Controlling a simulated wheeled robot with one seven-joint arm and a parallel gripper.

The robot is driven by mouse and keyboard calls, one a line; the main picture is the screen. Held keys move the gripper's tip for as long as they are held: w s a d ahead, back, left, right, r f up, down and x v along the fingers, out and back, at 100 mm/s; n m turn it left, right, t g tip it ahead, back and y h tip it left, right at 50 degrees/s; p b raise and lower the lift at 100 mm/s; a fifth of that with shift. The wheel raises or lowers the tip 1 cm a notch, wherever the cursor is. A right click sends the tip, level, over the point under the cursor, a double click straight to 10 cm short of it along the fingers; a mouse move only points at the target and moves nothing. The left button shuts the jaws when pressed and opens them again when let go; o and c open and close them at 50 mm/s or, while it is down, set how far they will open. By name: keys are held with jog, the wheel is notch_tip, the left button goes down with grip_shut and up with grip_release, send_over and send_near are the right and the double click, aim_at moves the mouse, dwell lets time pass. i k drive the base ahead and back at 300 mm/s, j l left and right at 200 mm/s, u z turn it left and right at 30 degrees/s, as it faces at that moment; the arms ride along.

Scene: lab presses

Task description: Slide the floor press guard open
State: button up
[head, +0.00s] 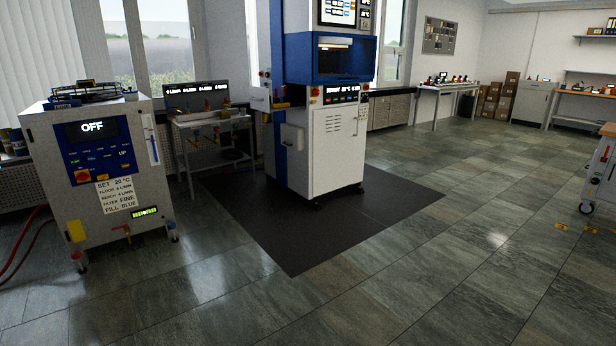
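The floor press (334,140) stands on a dark mat in the middle of the head view. It is a tall white and blue cabinet, and its top is cut off by the frame. A blue-framed window (335,62) in its upper part, with a light strip inside, looks like the guard area. I cannot tell whether the guard is open or shut. Below it is a control panel (341,94) with a lit display and a red button. My gripper is not in view.
A chiller-like unit (98,165) reading OFF stands at left, with red hoses on the floor. A small bench (212,122) stands left of the press. The dark mat (310,245) and tiled floor (440,270) in front are clear. A wheeled cart (600,170) is at the right edge.

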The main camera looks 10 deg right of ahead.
aim_at(316, 33)
jog(key=i+z, duration=0.3)
jog(key=i, duration=4.05)
jog(key=i+l+u, duration=0.1)
jog(key=i, duration=0.95)
jog(key=i+l, duration=0.1)
jog(key=i, duration=0.9)
